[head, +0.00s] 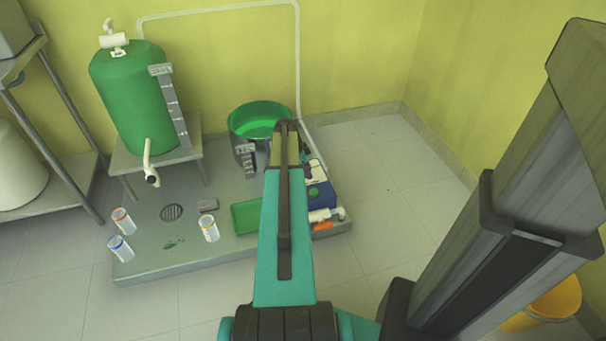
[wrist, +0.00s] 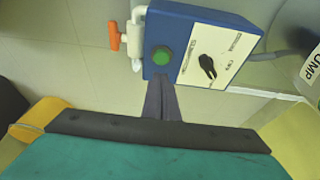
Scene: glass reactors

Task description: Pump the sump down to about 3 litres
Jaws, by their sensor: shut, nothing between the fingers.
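The sump is an open green tub (head: 238,117) with green liquid inside and a dark gauge strip (head: 245,158) on its front; the level is too small to read. Part of a label ending in "UMP" shows on a grey surface (wrist: 290,30) in the wrist view. The blue pump box (head: 322,196) stands right of my arm. In the wrist view the box (wrist: 178,12) has a green button (wrist: 162,56) and a black knob (wrist: 207,66) on a white panel. My gripper (wrist: 161,84) is shut and empty, its tips just below the button; I cannot tell whether they touch.
An orange-handled valve (head: 323,226) is beside the box. A green tank (head: 133,100) stands on a table at left. Several jars, including one by the green tray (head: 246,218), are on the grey platform (head: 180,262). A yellow bucket (head: 550,300) is at lower right.

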